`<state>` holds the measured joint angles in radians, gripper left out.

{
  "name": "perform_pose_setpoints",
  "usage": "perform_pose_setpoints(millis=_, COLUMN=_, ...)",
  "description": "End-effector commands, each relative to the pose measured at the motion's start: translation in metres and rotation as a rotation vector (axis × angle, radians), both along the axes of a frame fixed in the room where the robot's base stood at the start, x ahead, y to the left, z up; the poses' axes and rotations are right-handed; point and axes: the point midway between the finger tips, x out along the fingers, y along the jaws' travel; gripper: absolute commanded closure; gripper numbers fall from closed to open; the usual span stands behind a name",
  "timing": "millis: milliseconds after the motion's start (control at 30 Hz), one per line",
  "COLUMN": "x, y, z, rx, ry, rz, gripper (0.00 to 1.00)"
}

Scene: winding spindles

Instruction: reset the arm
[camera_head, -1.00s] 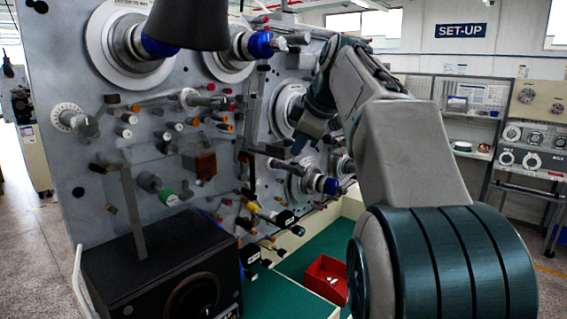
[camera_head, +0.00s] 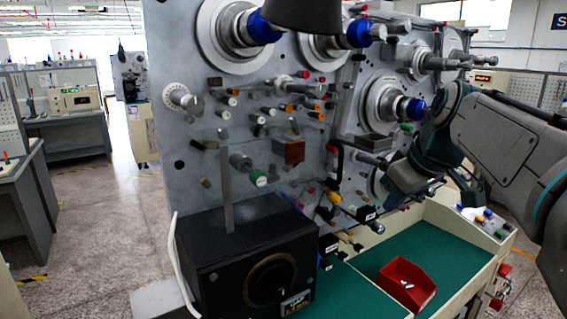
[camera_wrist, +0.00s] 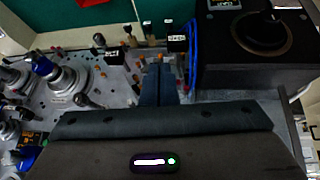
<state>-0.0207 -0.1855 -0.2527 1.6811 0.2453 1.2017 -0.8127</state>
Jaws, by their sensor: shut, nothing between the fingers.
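My gripper (camera_wrist: 158,70) shows in the wrist view with its two dark fingers together and nothing between them. The fingers show in front of the grey machine panel, near its small pins and guides; I cannot tell the exact gap. In the head view my arm (camera_head: 500,140) comes in from the right edge. It is bent, with its wrist low in front of the right part of the panel. The fingertips are hard to make out there.
The grey winding panel (camera_head: 200,142) carries spindles with blue collars (camera_head: 359,33) and several pins. A black box (camera_head: 215,262) stands at its foot. A red bin (camera_head: 402,279) sits on the green worktop (camera_head: 355,298). The floor at left (camera_head: 105,210) is open.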

Motion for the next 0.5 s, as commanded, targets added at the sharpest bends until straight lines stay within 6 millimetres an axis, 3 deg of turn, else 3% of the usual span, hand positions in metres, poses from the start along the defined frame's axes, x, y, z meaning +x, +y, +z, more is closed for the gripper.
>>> perform_pose_setpoints(millis=300, x=-0.090, y=0.040, z=-0.113, rx=0.062, ry=0.138, rz=-0.278, gripper=1.00)
perform_pose_setpoints(millis=500, x=-0.142, y=0.053, z=-0.177, rx=0.055, ry=0.183, rz=-0.428, gripper=1.00)
